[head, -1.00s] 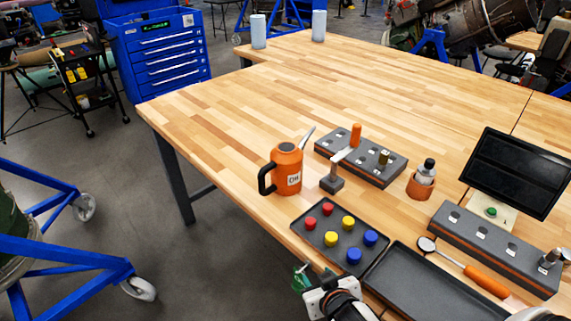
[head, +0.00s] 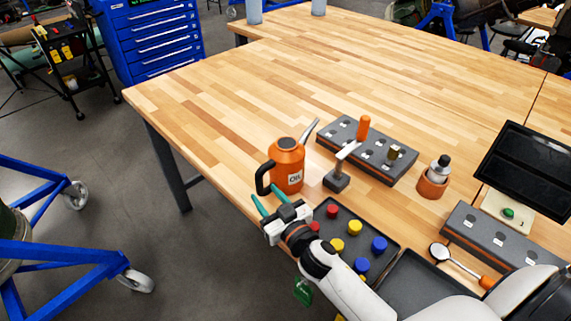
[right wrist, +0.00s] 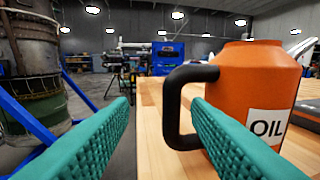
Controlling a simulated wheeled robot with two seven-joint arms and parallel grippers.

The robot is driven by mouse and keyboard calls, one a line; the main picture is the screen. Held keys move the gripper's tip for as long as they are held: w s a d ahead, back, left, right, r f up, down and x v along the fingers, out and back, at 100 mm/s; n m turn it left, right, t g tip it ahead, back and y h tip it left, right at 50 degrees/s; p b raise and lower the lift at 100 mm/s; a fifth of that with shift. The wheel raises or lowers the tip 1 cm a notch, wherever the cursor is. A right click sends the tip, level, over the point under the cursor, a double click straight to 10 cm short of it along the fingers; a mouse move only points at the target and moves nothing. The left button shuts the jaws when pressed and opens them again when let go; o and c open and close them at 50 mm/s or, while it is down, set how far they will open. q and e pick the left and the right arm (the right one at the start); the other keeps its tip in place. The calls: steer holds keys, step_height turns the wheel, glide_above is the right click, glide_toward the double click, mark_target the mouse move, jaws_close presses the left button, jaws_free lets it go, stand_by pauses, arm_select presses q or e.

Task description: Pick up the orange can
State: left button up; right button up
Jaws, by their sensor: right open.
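The orange can (head: 286,168) stands upright on the wooden table near its left edge. It has a black handle on its left, a grey spout and a white OIL label. It also shows large on the right in the right wrist view (right wrist: 254,82), its handle (right wrist: 172,112) facing me. My right gripper (head: 264,191) is open and empty, just in front of the handle. In the right wrist view its teal fingers (right wrist: 161,102) point forward, and the handle's upright bar appears between their tips. I cannot tell whether the handle is inside the jaws. My left gripper is not visible.
A tray of coloured knobs (head: 336,217) lies right of my right gripper, partly behind my arm. A grey block with an orange-handled tool (head: 336,180) stands beside the can. A slotted rack (head: 398,162) and an orange cup (head: 432,186) are farther right.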

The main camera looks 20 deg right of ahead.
mark_target(261, 183)
steer(key=shift+w+d+f, duration=0.1)
steer(key=shift+w+f, duration=0.1)
steer(key=shift+w, duration=0.75)
steer(key=w, duration=0.4)
steer(key=shift+w, duration=0.65)
steer(key=shift+c, duration=0.4)
steer(key=c, duration=0.6)
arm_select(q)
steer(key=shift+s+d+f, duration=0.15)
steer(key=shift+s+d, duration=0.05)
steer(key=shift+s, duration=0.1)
arm_select(e)
jaws_close()
